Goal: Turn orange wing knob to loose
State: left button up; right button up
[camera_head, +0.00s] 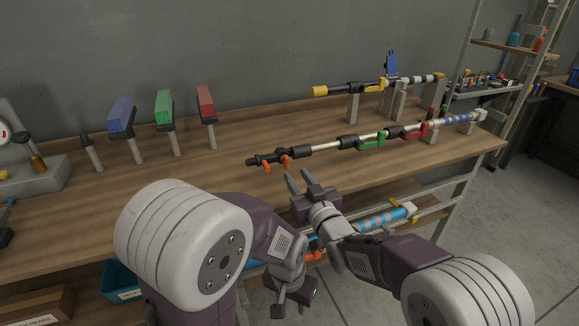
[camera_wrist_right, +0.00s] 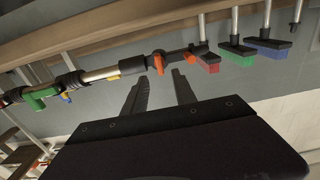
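An orange wing knob (camera_head: 285,160) sits near the left end of a long rod assembly above the bench's front edge. Another orange piece (camera_head: 265,168) hangs from the same end. In the right wrist view the orange wing knob (camera_wrist_right: 190,57) and the other orange piece (camera_wrist_right: 158,64) lie just beyond the fingertips. My right gripper (camera_head: 298,182) is open and empty, below and in front of the knob, apart from it. Its spread fingers show in the right wrist view (camera_wrist_right: 160,77). My left gripper (camera_head: 293,311) hangs low before the bench, fingers apart, empty.
The rod carries green (camera_head: 371,139) and red (camera_head: 417,131) clamps. A second rod with a yellow end (camera_head: 320,91) stands behind. A striped blue tube (camera_head: 380,218) lies below the benchtop.

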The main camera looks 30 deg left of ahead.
aim_at(288, 163)
jog(key=x, duration=0.7)
grip_shut()
